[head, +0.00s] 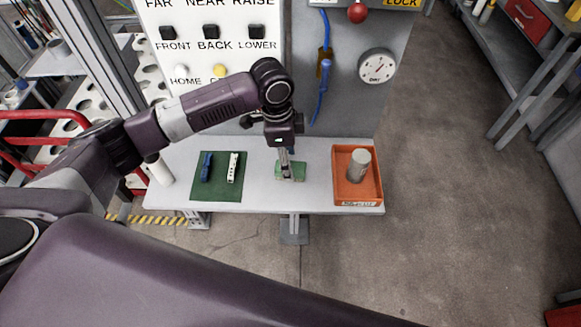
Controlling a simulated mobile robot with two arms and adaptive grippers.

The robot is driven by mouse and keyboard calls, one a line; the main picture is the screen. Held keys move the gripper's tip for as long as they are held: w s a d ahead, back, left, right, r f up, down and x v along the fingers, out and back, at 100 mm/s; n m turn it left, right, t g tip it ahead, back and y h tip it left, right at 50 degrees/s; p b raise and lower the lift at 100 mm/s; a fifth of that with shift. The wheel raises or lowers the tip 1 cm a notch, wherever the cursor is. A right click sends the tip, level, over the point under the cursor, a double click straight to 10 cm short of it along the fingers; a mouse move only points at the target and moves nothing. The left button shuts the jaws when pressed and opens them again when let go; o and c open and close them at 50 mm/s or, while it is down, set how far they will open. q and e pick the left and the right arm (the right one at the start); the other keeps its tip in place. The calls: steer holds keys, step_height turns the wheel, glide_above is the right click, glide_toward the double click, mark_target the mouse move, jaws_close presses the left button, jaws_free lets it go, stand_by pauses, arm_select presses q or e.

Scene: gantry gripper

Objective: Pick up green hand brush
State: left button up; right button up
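The green hand brush (298,173) lies on the grey bench top near its middle, to the right of the dark green mat. My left gripper (286,172) points down right over it, and its fingers overlap the brush in the view. The fingers hide part of the brush. They show nearly edge-on, so I cannot tell whether they are open or shut, or whether they touch the brush. My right gripper is not in view.
The dark green mat (219,189) holds a blue item (206,167) and a white item (233,168). An orange tray (345,193) with a grey cylinder (359,165) stands at right. A white cylinder (159,170) stands at the left end. A button panel and gauge (377,67) rise behind.

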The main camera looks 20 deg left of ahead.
arm_select(q)
steer(key=f, duration=0.1)
steer(key=w+f+p, duration=0.1)
steer(key=f, duration=0.1)
steer(key=shift+f, duration=0.65)
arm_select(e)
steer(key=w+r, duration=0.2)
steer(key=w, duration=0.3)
arm_select(q)
steer(key=c, duration=1.3)
steer(key=shift+r, duration=0.55)
step_height(320, 180, up, 19)
steer(key=b, duration=0.3)
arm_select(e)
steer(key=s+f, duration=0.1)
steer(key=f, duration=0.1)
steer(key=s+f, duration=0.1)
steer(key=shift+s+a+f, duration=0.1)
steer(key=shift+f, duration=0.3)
